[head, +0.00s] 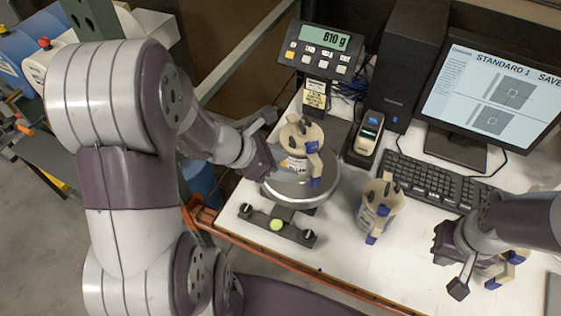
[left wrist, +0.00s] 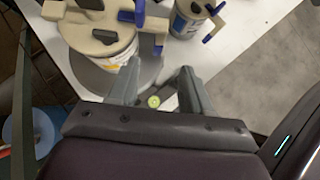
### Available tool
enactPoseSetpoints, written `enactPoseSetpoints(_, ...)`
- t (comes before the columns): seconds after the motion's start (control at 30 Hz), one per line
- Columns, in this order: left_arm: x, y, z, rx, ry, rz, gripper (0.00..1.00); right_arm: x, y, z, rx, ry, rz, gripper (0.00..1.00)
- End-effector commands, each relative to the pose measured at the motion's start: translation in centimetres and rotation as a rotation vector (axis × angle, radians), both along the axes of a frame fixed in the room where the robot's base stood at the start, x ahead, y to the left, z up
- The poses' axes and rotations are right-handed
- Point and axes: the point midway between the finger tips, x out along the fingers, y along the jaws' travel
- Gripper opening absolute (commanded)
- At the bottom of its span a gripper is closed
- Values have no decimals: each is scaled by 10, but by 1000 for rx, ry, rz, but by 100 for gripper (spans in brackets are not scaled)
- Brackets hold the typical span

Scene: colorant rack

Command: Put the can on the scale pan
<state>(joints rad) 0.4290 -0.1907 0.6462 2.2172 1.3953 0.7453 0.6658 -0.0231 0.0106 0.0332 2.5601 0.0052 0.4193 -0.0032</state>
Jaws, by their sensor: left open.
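A beige can (head: 300,140) with dark and blue fittings on its lid stands upright on the round metal scale pan (head: 318,188). The scale display (head: 326,38) reads 810 g. My left gripper (head: 266,160) is beside the can, on its left. In the left wrist view the left gripper's fingers (left wrist: 157,88) are apart with nothing between them; the can (left wrist: 100,38) stands beyond them on the pan (left wrist: 85,76). My right gripper (head: 464,264) is at the right, beside a partly hidden beige-and-blue object (head: 508,264); its fingers are not clear.
A second similar can (head: 380,206) stands on the white table (head: 330,236), right of the scale. A keyboard (head: 430,182), monitor (head: 500,95), black computer tower (head: 402,65) and small handheld device (head: 369,130) occupy the back. An orange-brown rail (head: 250,244) runs along the table's front edge.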

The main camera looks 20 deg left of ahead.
Motion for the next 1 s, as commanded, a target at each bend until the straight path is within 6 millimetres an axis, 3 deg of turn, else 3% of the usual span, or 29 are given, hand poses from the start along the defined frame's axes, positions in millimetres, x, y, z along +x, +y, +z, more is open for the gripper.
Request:
enactPoseSetpoints(0.07, -12, -5, 0, 70, -6, -122, 49, 0, 0, 0, 0, 0, 0, 0)
enactPoseSetpoints(0.13, -34, -15, -8, 232, -30, -410, 49, 0, 0, 0, 0, 0, 0, 0)
enactPoseSetpoints(0.27, -72, -12, -20, 624, -168, -1183, 49, 0, 0, 0, 0, 0, 0, 0)
enactPoseSetpoints(0.3, -76, -7, -20, 727, -225, -1408, 49, 0, 0, 0, 0, 0, 0, 0)
enactPoseSetpoints(0.4, -74, 2, -18, 919, -358, -1852, 49, 0, 0, 0, 0, 0, 0, 0)
enactPoseSetpoints(0.47, -70, 4, -16, 986, -415, -2018, 49, 0, 0, 0, 0, 0, 0, 0)
enactPoseSetpoints(0.6, -67, 6, -14, 1035, -458, -2147, 49, 0, 0, 0, 0, 0, 0, 0)
enactPoseSetpoints(1.0, -67, 6, -14, 1033, -454, -2138, 49, 0, 0, 0, 0, 0, 0, 0)
